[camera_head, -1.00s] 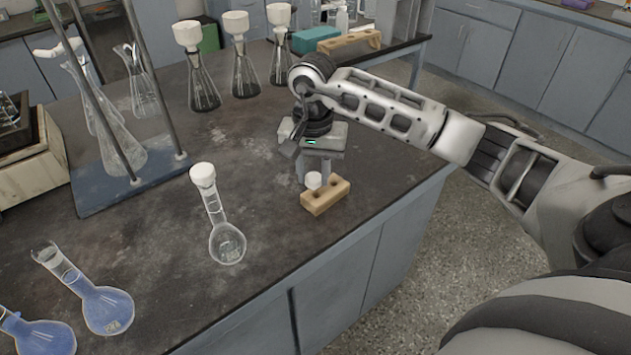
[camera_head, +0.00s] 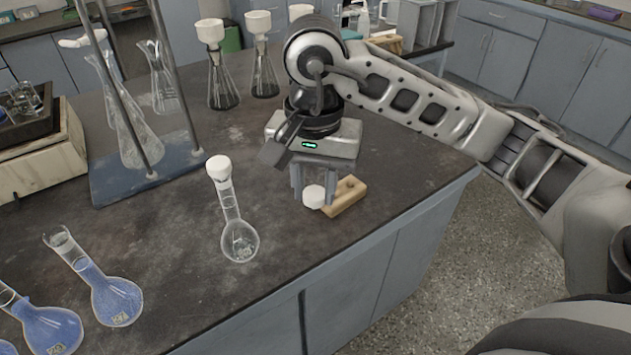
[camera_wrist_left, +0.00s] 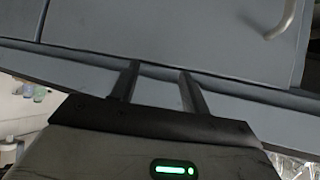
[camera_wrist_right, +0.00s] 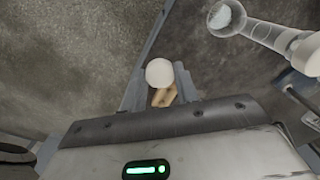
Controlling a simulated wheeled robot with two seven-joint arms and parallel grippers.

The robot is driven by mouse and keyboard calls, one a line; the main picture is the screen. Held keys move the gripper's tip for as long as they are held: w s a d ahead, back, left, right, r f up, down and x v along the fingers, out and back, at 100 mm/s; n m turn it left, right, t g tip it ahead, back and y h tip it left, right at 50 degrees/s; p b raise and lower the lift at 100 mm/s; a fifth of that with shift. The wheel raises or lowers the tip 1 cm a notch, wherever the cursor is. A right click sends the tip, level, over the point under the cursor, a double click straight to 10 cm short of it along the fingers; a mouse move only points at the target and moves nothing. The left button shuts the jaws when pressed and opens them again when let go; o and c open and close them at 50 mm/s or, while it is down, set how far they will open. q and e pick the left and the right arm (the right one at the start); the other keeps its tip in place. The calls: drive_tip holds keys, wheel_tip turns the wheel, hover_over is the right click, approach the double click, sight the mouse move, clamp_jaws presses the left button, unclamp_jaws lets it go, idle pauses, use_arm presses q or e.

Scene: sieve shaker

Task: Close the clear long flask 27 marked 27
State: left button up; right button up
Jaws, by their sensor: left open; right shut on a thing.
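A clear long-necked flask (camera_head: 239,241) stands on the dark bench left of my right gripper, with a white cap (camera_head: 218,168) at the top of its neck. Its marking is too small to read. The flask bulb (camera_wrist_right: 226,18) also shows in the right wrist view. My right gripper (camera_head: 314,188) is shut on a white stopper (camera_head: 313,197), above and beside a wooden block (camera_head: 348,194). The stopper also shows between the fingers in the right wrist view (camera_wrist_right: 159,72). My left gripper (camera_wrist_left: 158,70) is open and empty, in front of grey cabinets; the head view does not show it.
Long-necked flasks with blue contents (camera_head: 117,300) stand uncapped at the front left. A blue-based stand (camera_head: 110,184) with conical flasks is behind. Bare bench lies around the clear flask; the bench edge is close in front.

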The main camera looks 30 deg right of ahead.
sight(307, 192)
drive_tip(key=f+n, duration=0.1)
drive_tip(key=n, duration=0.1)
drive_tip(key=f+n, duration=0.1)
drive_tip(key=n, duration=0.1)
drive_tip(key=f+n, duration=0.2)
drive_tip(key=n, duration=0.1)
drive_tip(key=shift+w+a, duration=0.35)
drive_tip(key=shift+a, duration=0.05)
drive_tip(key=shift+a+f+n, duration=0.1)
drive_tip(key=shift+f+n, duration=0.45)
drive_tip(key=shift+n, duration=0.35)
